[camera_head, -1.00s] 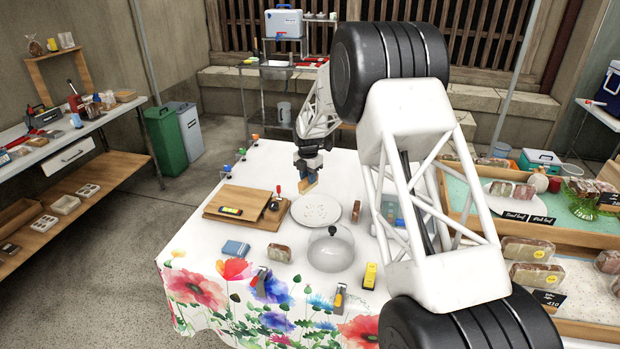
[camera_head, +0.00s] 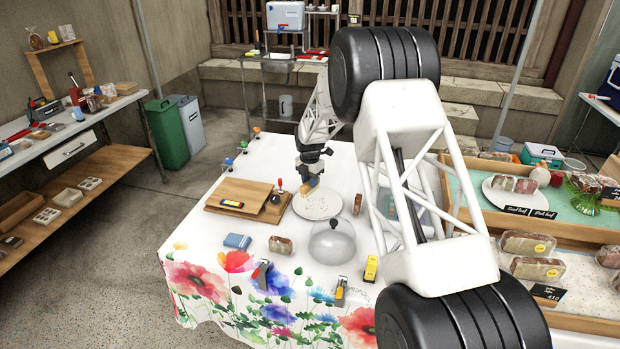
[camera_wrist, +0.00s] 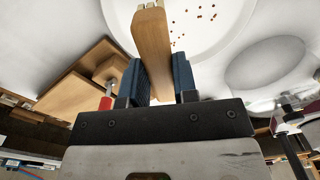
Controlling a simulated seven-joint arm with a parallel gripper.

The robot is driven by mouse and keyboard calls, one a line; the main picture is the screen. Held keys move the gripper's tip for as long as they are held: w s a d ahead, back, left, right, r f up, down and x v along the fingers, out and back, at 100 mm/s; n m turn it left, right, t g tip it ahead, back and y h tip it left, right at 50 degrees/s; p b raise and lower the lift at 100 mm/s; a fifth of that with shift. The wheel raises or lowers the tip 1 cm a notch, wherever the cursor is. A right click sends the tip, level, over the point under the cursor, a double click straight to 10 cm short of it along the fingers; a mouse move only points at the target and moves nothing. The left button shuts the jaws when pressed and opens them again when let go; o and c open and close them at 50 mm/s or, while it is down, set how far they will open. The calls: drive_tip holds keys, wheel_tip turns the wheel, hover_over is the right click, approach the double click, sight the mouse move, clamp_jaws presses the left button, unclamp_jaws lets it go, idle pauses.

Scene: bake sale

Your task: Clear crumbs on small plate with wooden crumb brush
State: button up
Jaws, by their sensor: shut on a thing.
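The small white plate (camera_head: 318,208) lies on the flowered tablecloth, and it also fills the top of the wrist view (camera_wrist: 215,25). Brown crumbs (camera_wrist: 190,18) are scattered on it, right of the brush in the wrist view. My gripper (camera_head: 309,184) is over the plate's back left part. In the wrist view my gripper (camera_wrist: 160,80) is shut on the wooden crumb brush (camera_wrist: 152,45), its two blue-grey fingers on either side of it. The brush end reaches over the plate. I cannot tell whether it touches the plate.
A wooden board (camera_head: 240,193) stands left of the plate. A clear dome (camera_head: 332,243) sits close in front. A wrapped loaf (camera_head: 357,204) is right of the plate. A blue box (camera_head: 237,241) and a yellow item (camera_head: 371,268) lie nearer the front.

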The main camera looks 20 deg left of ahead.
drive_tip(key=shift+r, duration=0.1)
idle(0.4)
drive_tip(key=shift+r, duration=1.35)
